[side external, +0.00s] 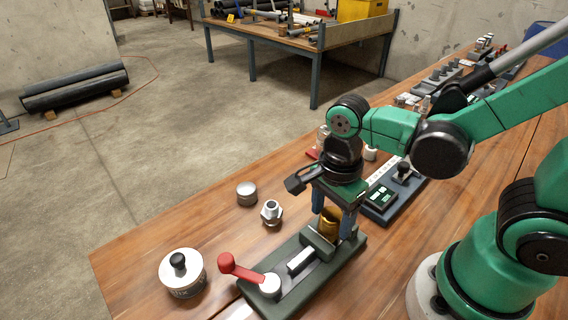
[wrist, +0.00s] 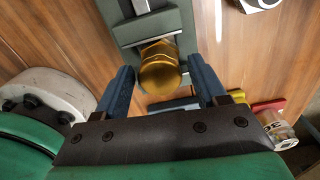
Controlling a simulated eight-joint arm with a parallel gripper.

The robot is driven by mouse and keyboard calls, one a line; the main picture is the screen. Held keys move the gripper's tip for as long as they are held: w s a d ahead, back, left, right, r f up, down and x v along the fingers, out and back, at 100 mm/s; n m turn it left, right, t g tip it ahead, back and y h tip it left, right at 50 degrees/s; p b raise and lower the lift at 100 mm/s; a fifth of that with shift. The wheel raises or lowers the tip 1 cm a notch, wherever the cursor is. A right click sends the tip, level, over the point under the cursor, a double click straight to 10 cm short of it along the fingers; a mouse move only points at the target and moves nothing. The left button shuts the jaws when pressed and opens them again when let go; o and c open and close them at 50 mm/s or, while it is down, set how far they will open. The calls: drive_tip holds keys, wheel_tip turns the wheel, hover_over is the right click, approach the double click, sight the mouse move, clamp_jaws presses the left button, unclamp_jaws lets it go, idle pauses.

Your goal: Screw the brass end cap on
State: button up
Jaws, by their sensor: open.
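The brass end cap (wrist: 160,72) is at the end of a grey-green vise-like fixture (wrist: 125,25). In the side view the brass cap (side external: 329,222) shows between my fingers at the fixture's far end. My gripper (wrist: 168,90) is open, with one blue finger on each side of the cap and a visible gap to each. The gripper (side external: 333,222) points down over the fixture (side external: 285,305) in the side view. The thread behind the cap is hidden, so I cannot tell how far it is on.
A red lever (side external: 240,270) sits at the fixture's near end. A metal hex fitting (side external: 271,212), a round grey cap (side external: 247,193) and a lidded metal canister (side external: 182,272) stand to the left. A dark device (side external: 381,198) lies close behind the gripper. The front left tabletop is mostly clear.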

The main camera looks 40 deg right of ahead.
drive_tip(key=shift+n, duration=0.3)
drive_tip(key=n, duration=0.5)
drive_tip(key=shift+n, duration=0.4)
drive_tip(key=n, duration=0.5)
drive_tip(key=shift+n, duration=0.4)
drive_tip(key=shift+n, duration=0.4)
